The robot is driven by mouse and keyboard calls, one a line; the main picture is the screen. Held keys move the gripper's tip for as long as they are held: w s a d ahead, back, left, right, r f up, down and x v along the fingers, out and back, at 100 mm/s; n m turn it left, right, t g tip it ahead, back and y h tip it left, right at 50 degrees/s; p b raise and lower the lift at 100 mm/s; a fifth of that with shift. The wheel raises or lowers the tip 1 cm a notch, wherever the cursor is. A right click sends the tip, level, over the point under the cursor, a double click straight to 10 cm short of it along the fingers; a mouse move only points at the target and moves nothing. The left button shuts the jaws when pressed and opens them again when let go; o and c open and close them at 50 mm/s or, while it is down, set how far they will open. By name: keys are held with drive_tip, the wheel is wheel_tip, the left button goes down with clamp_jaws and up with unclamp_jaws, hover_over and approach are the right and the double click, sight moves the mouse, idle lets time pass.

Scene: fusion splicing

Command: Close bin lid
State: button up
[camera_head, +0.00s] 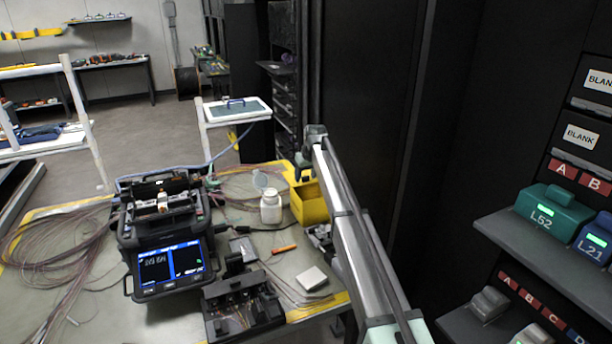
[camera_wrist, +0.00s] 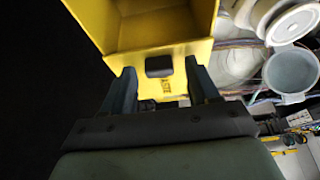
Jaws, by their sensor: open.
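A yellow bin (camera_head: 311,207) stands at the back right of the bench, next to a white jar (camera_head: 270,208). In the wrist view the yellow bin (camera_wrist: 165,38) fills the top middle and looks open, with a dark hollow. A small black tab (camera_wrist: 159,66) is on its near edge, above a printed mark. My gripper (camera_wrist: 161,82) is open, with one finger on either side of the tab's position and a gap to each. Contact with the bin cannot be told. In the head view my arm partly hides the area beside the bin. I cannot make out a separate bin lid.
The jar's round cap (camera_wrist: 292,70) hangs open close to the right finger. A splicer (camera_head: 165,235), an orange tool (camera_head: 284,249), a white box (camera_head: 312,279) and loose fibres lie on the bench. A dark cabinet (camera_head: 375,100) stands behind my arm.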

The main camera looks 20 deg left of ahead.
drive_tip(key=shift+f, duration=0.1)
drive_tip(key=shift+c, duration=0.4)
clamp_jaws()
